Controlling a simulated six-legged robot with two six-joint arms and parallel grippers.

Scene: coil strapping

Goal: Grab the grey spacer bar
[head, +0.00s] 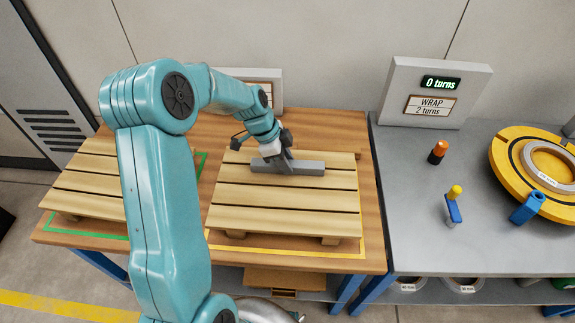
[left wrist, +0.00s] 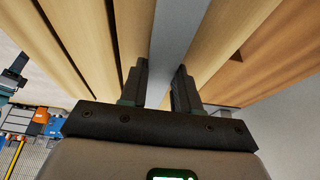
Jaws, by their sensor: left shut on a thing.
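My right gripper is in neither view.
A second pallet (head: 80,183) stands on the left of the wooden table (head: 376,240). On the grey bench (head: 400,190) at right are an orange-topped item (head: 438,152), a yellow-topped blue tool (head: 453,205), a yellow turntable (head: 508,170) and a sign reading "0 turns" (head: 436,92).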

